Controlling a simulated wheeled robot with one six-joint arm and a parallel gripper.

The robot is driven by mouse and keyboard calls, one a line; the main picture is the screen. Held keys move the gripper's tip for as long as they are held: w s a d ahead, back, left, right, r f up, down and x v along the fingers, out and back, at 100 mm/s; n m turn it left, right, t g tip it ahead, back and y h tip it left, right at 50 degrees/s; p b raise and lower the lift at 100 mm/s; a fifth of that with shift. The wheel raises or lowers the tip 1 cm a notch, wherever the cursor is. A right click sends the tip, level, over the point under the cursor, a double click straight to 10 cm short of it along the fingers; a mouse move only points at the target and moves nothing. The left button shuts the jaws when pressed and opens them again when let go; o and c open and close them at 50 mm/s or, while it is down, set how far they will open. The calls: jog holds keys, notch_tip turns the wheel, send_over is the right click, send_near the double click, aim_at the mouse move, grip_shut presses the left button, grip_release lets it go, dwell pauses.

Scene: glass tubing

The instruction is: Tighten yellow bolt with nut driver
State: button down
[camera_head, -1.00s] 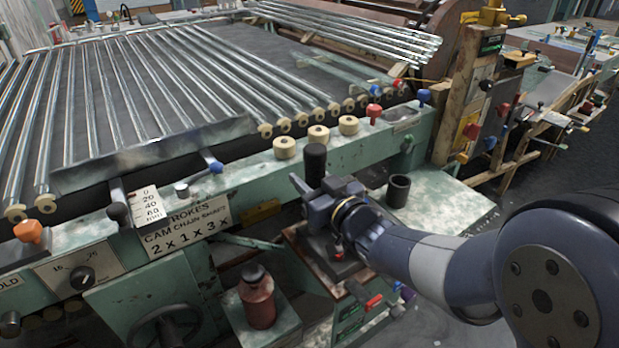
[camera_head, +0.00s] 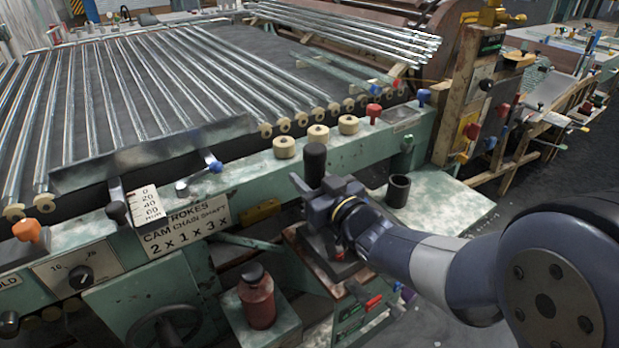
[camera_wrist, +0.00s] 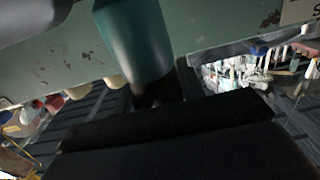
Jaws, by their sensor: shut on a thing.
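My gripper (camera_head: 312,195) is at the front of the green machine rail, in the middle of the head view. It is shut on an upright tool with a black cylindrical handle (camera_head: 314,160), which looks like the nut driver. The handle stands up above the jaws; the tool's lower end is hidden behind my gripper and wrist. In the wrist view a dark teal cylinder (camera_wrist: 132,42) rises from behind the black jaws (camera_wrist: 165,110).
An open black cup (camera_head: 398,190) stands on the green side shelf (camera_head: 450,205), right of my gripper. Beige rollers (camera_head: 318,134) and glass tubes lie behind. A red bottle (camera_head: 257,297) stands at lower left. A wooden control post (camera_head: 455,95) rises at right.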

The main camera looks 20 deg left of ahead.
aim_at(309, 146)
jog(key=shift+f, duration=0.1)
dwell(0.3)
jog(key=shift+r+p, duration=3)
jog(key=shift+r, duration=0.9)
